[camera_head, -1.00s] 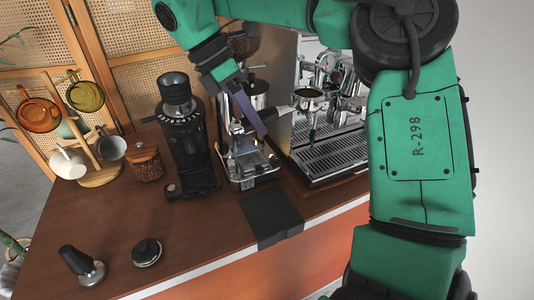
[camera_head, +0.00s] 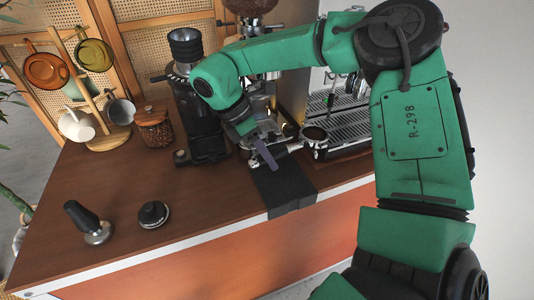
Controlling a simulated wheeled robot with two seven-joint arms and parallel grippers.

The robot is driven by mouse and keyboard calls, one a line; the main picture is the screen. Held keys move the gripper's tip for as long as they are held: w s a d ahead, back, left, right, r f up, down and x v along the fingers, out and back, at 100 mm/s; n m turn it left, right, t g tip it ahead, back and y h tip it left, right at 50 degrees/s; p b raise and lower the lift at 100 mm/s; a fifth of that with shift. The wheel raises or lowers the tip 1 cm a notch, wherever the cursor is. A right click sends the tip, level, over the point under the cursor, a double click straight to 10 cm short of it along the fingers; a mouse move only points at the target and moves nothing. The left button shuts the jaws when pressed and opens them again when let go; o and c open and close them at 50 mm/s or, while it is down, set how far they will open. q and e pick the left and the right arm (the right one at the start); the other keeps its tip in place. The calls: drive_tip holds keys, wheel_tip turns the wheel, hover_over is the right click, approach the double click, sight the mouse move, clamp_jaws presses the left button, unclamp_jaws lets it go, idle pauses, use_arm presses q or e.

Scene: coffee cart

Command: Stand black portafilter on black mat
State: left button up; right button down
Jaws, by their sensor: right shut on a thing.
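My right gripper (camera_head: 266,152) is at the end of the green arm, over the far end of the black mat. It is shut on the black portafilter, whose round metal basket (camera_head: 314,134) sticks out to the right of the fingers. The handle is largely hidden by the gripper. The portafilter looks held a little above the counter, beside the espresso machine; the exact gap to the mat cannot be told. The black mat (camera_head: 288,193) lies at the counter's front edge and folds down over it. My left gripper is not in view.
A black grinder (camera_head: 207,130) stands left of the gripper, and the espresso machine (camera_head: 350,115) behind right. A tamper (camera_head: 90,222), a round black tool (camera_head: 153,214), a wooden-lidded jar (camera_head: 153,128) and a mug tree (camera_head: 107,138) stand left.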

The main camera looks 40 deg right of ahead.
drive_tip(key=c, duration=0.5)
unclamp_jaws()
drive_tip(key=shift+s, duration=0.1)
drive_tip(key=shift+r, duration=0.1)
drive_tip(key=v, duration=0.8)
drive_tip(key=shift+a+b, duration=0.15)
drive_tip(key=shift+b, duration=0.25)
drive_tip(key=p+v, duration=0.2)
drive_tip(key=v, duration=0.2)
